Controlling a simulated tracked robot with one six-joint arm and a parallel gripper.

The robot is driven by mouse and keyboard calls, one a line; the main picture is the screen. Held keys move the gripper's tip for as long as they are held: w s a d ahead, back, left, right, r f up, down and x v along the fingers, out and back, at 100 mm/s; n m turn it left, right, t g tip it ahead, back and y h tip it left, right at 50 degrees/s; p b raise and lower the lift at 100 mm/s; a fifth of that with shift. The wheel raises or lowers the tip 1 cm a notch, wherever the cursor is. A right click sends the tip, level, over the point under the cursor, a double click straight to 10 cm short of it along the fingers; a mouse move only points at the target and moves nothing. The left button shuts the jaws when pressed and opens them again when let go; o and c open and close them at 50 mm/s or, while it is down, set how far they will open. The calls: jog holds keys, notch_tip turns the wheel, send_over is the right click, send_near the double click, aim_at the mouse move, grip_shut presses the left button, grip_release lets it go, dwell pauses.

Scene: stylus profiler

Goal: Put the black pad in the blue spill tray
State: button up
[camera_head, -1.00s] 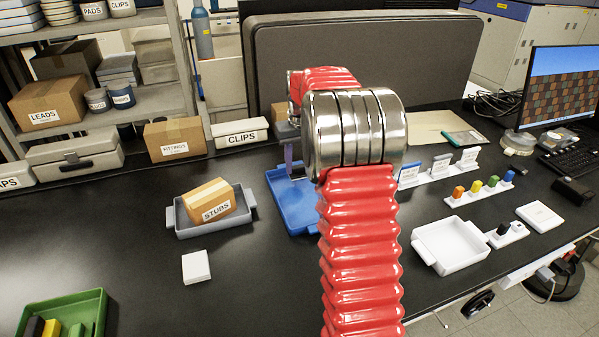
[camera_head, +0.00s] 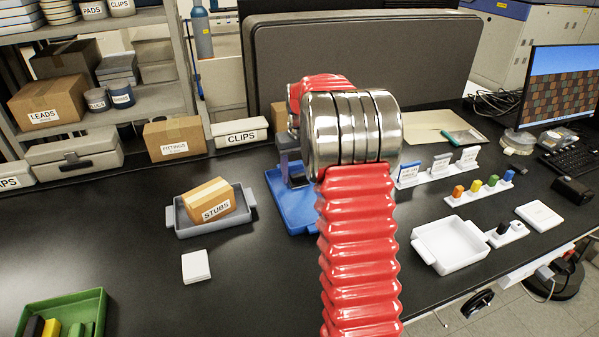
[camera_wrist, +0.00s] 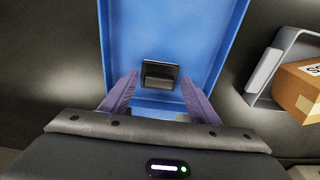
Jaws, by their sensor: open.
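The blue spill tray (camera_head: 294,210) stands on the black bench, partly hidden behind my red arm in the head view. It also fills the upper middle of the wrist view (camera_wrist: 222,22). The black pad (camera_wrist: 158,75) is inside the tray's walls and appears to lie on its floor, near the tray end closest to my gripper. My gripper (camera_wrist: 159,78) is open, with its two purple fingers spread on either side of the pad and a visible gap to each side. In the head view, the arm partly hides my gripper above the tray.
A grey tray (camera_head: 188,231) holding the STUBS box (camera_head: 212,203) is left of the blue tray. A white pad (camera_head: 196,266) lies in front of it. A white tray (camera_head: 455,245) is to the right. A green bin (camera_head: 35,310) is at lower left.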

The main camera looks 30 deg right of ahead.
aim_at(300, 183)
notch_tip(300, 183, up, 12)
jog(key=s, duration=0.1)
jog(key=shift+s+a, duration=0.15)
jog(key=shift+s, duration=0.05)
dwell(0.5)
dwell(0.6)
